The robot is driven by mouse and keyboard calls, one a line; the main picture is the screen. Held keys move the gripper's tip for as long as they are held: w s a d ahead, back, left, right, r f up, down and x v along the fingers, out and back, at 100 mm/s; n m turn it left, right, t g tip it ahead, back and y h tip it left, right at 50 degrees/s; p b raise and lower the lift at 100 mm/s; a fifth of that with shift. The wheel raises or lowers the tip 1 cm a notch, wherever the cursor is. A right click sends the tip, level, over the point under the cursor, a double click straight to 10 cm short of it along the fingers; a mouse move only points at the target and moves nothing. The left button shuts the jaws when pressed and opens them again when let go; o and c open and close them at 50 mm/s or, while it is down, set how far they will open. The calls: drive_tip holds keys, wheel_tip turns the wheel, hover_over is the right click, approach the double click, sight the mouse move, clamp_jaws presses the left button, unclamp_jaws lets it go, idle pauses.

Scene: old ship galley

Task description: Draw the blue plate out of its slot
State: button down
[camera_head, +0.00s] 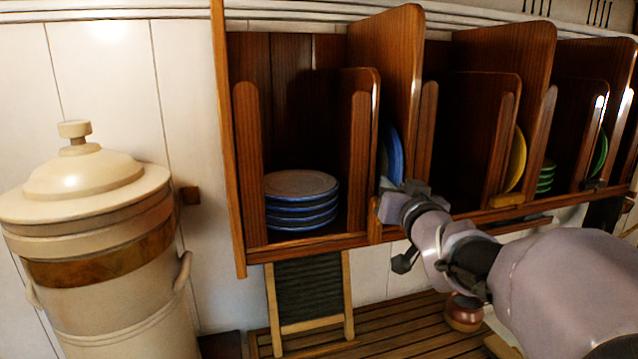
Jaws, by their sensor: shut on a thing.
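A blue plate (395,153) stands on edge in a narrow slot of the wooden rack (305,246), between two upright dividers. Only part of its rim and face shows; its lower part is hidden by my gripper and the slot's front. My gripper (391,190) is at the lower front of that slot, shut on the blue plate's lower edge. The exact contact between the fingers and the plate is too small to see. The plate is still between the dividers. My arm reaches in from the lower right.
A stack of several blue-edged plates (301,186) lies flat in the left compartment. A yellow plate (516,160) and green plates (546,177) are in slots to the right. A large cream crock (100,240) stands at left. A washboard (311,300) leans below the rack, above a slatted counter (400,322).

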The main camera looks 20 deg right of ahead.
drive_tip(key=shift+s+d+r, duration=0.1)
drive_tip(key=shift+s+r, duration=0.05)
drive_tip(key=shift+s, duration=1.2)
drive_tip(key=c, duration=1.1)
unclamp_jaws()
drive_tip(key=shift+c, duration=0.2)
drive_tip(key=s+p, duration=0.1)
drive_tip(key=s, duration=0.6)
drive_tip(key=shift+p, duration=0.35)
drive_tip(key=shift+d, duration=0.1)
drive_tip(key=shift+c, duration=0.5)
